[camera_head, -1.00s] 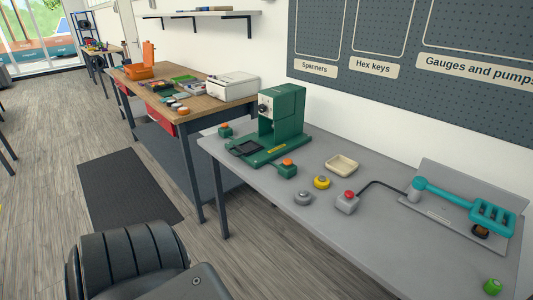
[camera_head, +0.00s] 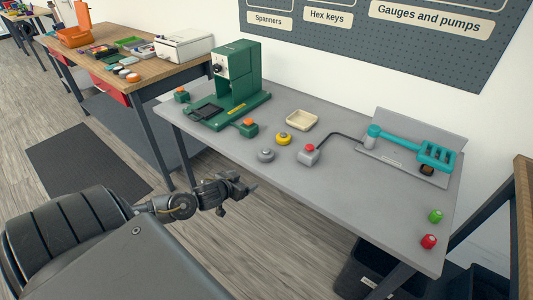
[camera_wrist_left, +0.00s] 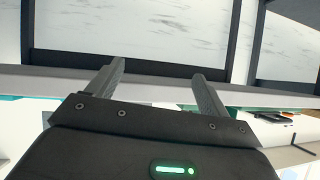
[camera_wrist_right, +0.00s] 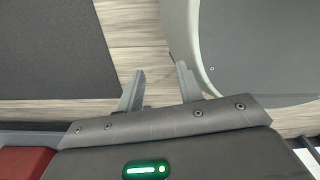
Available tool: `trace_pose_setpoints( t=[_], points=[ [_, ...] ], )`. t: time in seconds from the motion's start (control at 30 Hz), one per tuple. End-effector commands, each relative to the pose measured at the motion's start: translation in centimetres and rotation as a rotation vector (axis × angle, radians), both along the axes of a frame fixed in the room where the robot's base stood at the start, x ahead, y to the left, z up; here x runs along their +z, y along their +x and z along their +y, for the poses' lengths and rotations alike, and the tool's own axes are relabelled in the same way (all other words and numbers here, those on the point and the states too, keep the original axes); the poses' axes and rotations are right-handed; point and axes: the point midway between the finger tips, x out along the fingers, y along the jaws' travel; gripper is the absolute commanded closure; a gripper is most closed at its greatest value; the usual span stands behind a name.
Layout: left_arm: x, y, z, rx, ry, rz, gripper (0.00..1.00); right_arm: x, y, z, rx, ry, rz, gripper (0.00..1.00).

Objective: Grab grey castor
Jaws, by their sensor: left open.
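My left gripper (camera_head: 246,186) is in front of the bench edge in the head view, apart from the castor. Its fingers (camera_wrist_left: 158,85) are spread and empty in the left wrist view, which does not show the castor. My right gripper (camera_wrist_right: 160,88) has its fingers apart with nothing between them, above the floor. It is not seen in the head view.
A green machine (camera_head: 237,80) stands at left and a teal tool (camera_head: 400,142) at right. Green (camera_head: 436,216) and red (camera_head: 429,241) pieces lie at the right end.

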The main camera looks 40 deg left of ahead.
Motion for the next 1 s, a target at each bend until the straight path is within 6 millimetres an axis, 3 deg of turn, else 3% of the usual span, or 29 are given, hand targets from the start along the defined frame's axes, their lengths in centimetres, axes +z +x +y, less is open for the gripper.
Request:
trace_pose_setpoints(
  t=[0.03, 0.13, 0.2, 0.3, 0.47, 0.8, 1.0],
  points=[
    [3.0, 0.4, -1.0, -0.023, -0.017, -0.036, 0.21, 0.2, -0.2, 0.4, -0.002, 0.005, 0.003, 0.64],
    [7.3, 0.9, -2.5, -0.048, -0.054, -0.092, 0.21, 0.3, -0.6, 0.9, -0.003, 0.01, 0.007, 0.64],
    [9.0, 1.3, -2.6, -0.058, -0.068, -0.121, 0.21, 0.3, -0.8, 1.0, -0.004, 0.013, 0.01, 0.64],
    [10.1, 1.7, -2.5, -0.066, -0.082, -0.143, 0.21, 0.2, -1.1, 1.0, -0.004, 0.012, 0.013, 0.64],
    [10.4, 2.1, -2.4, -0.067, -0.088, -0.153, 0.21, 0.3, -1.1, 0.6, -0.003, 0.008, 0.014, 0.64],
    [8.7, 6.3, -2.1, -0.065, -0.088, -0.154, 0.21, 0.4, -1.1, 0.0, -0.001, -0.001, 0.013, 0.64],
    [8.3, 7.1, -2.1, -0.068, -0.087, -0.152, 0.21, 0.4, -0.9, -0.1, -0.001, -0.001, 0.012, 0.64]
  ],
)
